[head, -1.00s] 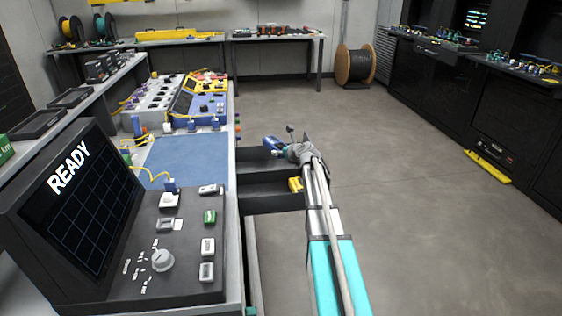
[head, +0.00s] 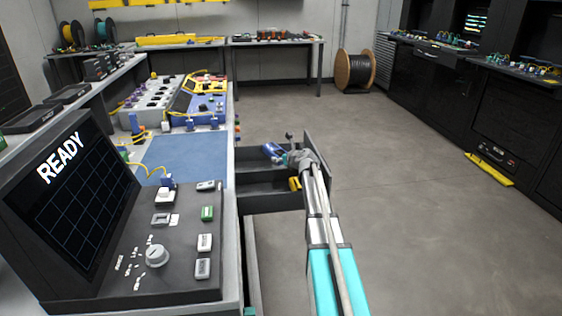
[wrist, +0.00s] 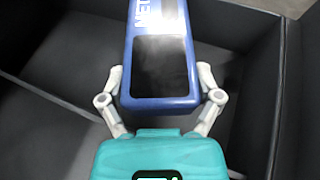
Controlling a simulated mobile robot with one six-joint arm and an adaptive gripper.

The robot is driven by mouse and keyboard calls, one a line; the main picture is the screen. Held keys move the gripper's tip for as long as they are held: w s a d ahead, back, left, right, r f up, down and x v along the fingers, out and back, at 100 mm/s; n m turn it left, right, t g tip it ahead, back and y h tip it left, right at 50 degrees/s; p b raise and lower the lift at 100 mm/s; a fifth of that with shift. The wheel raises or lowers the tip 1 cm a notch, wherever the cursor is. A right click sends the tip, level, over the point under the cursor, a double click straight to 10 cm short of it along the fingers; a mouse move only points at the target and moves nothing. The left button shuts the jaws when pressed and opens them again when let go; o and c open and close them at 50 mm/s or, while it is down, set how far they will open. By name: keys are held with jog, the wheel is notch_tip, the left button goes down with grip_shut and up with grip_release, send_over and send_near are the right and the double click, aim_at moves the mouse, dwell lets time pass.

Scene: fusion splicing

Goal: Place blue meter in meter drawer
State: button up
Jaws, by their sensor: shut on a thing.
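The blue meter (wrist: 160,102) is a blue case with a dark screen and white lettering, seen close up in the wrist view. My gripper (wrist: 160,92) has its two pale fingers shut on the meter's sides. In the head view the blue meter (head: 273,151) shows at the end of my gripper (head: 284,155), over the open meter drawer (head: 318,162). The wrist view shows the drawer's dark walls and a divider (wrist: 62,112) around and below the meter. I cannot tell whether the meter touches the drawer floor.
A yellow object (head: 295,184) is at the drawer's near part, beside my arm. The workbench with a blue mat (head: 185,160) and a READY console (head: 75,210) stands to the left.

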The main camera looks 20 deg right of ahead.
jog(key=shift+f+b, duration=0.6)
dwell(0.3)
jog(key=o, duration=1.1)
jog(key=shift+r, duration=0.25)
jog(key=shift+r+p, duration=0.4)
jog(key=shift+p, duration=0.25)
jog(key=shift+s+r, duration=0.25)
jog(key=shift+s, duration=0.05)
jog(key=p+v, duration=0.4)
jog(key=v, duration=0.7)
jog(key=shift+s+d+p, duration=0.15)
jog(key=shift+p, duration=0.15)
